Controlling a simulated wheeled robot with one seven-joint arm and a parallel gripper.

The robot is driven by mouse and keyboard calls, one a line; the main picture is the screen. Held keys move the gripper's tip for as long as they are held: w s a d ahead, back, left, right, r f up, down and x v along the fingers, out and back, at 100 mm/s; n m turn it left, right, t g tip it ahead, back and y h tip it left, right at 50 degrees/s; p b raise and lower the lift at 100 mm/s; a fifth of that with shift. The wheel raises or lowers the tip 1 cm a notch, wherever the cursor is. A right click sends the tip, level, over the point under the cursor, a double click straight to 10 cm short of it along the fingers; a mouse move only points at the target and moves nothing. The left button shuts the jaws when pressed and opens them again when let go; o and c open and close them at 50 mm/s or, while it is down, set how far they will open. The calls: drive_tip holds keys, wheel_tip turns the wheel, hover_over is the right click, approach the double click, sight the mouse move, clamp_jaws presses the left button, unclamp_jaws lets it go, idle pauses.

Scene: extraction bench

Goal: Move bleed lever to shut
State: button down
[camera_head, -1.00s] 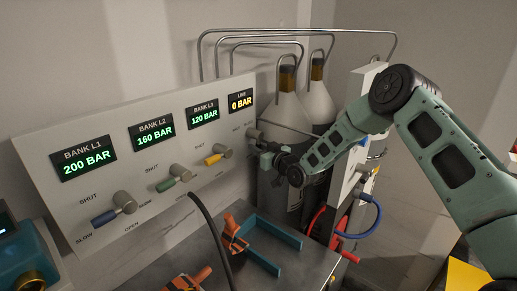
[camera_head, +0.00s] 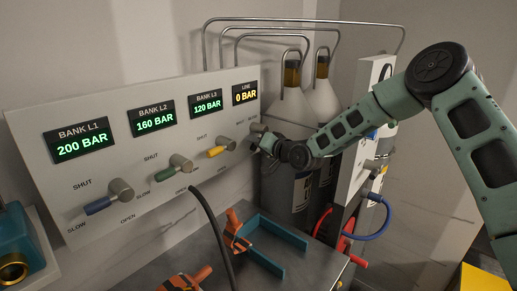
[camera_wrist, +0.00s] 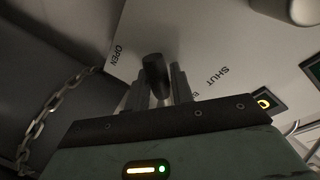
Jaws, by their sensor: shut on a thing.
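The bleed lever has a dark, rounded handle (camera_wrist: 155,75) in the wrist view, with its grey hub (camera_head: 257,128) at the right end of the panel in the head view. My gripper (camera_wrist: 160,88) is shut on the handle, one finger on each side. The word OPEN (camera_wrist: 118,55) is on the panel left of the handle and SHUT (camera_wrist: 216,77) is to the right. The handle stands between the two words; its exact angle is hard to tell. In the head view my gripper (camera_head: 268,143) partly hides the lever.
The panel (camera_head: 35,125) also carries blue (camera_head: 100,205), green (camera_head: 166,173) and yellow (camera_head: 215,151) levers. The line display (camera_head: 245,94) reads 0 BAR. Gas cylinders (camera_head: 290,115) stand behind my gripper. A chain (camera_wrist: 50,105) hangs left in the wrist view. A blue bracket (camera_head: 283,232) lies on the bench.

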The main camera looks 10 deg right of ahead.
drive_tip(key=m, duration=0.1)
drive_tip(key=r+m, duration=0.1)
drive_tip(key=m, duration=0.2)
drive_tip(key=shift+s+a+r+g+y+b, duration=0.25)
drive_tip(key=shift+s+a+g+y+b, duration=0.05)
drive_tip(key=shift+a+g+y+b, duration=0.1)
drive_tip(key=shift+s+a+r+m+g+y+b, duration=0.15)
drive_tip(key=shift+r+m, duration=0.15)
drive_tip(key=shift+m, duration=0.35)
drive_tip(key=shift+w+d+r+m+g+y+b, duration=0.1)
drive_tip(key=shift+r+m, duration=0.15)
drive_tip(key=shift+m, duration=0.35)
drive_tip(key=shift+s+a+r+m+g+y+b, duration=0.15)
drive_tip(key=shift+r+m, duration=0.15)
drive_tip(key=shift+m, duration=0.35)
drive_tip(key=shift+w+d, duration=0.1)
drive_tip(key=c, duration=1.3)
unclamp_jaws()
drive_tip(key=shift+r, duration=0.1)
drive_tip(key=shift+o, duration=0.2)
drive_tip(key=b+v, duration=0.4)
drive_tip(key=v, duration=1.3)
drive_tip(key=shift+d, duration=0.2)
